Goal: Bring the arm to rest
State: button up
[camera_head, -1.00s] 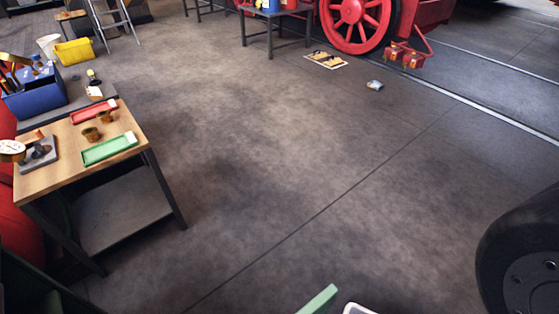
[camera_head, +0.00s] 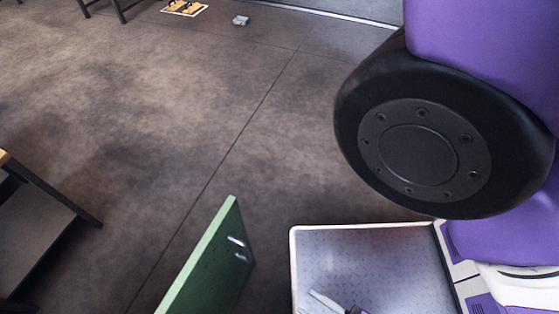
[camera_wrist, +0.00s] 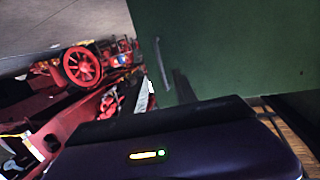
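My arm shows at the right of the head view as a large purple and black joint. Its end is not clear there. In the wrist view, the dark purple body of my gripper (camera_wrist: 165,135) fills the bottom, with a small lit yellow-green strip on it. Its fingertips do not show clearly, so I cannot tell whether it is open or shut, or whether it holds anything. A green panel (camera_wrist: 230,50) fills the upper right of the wrist view, close behind the gripper body.
An upright green door-like panel (camera_head: 212,265) with two pale handles stands near the bottom of the head view, left of my tray. A table (camera_head: 40,220) edges in at the left. A yellow-and-black item on a white sheet (camera_head: 185,8) lies far off. The middle floor is clear.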

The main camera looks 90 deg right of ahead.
jog(key=w+d+r+n+y, duration=0.25)
jog(key=w+d+r, duration=0.2)
jog(key=r, duration=0.25)
jog(key=w+d+r+n+y, duration=0.1)
jog(key=w+d+r+y, duration=0.25)
jog(key=w+r, duration=0.3)
notch_tip(320, 180, up, 28)
jog(key=w+a+n+t+y+p, duration=0.1)
jog(key=n+y+p, duration=0.2)
jog(key=p, duration=1.4)
jog(key=shift+w+n+y, duration=0.35)
jog(key=shift+n+y, duration=0.05)
jog(key=shift+n, duration=0.05)
jog(key=shift+s+a, duration=0.1)
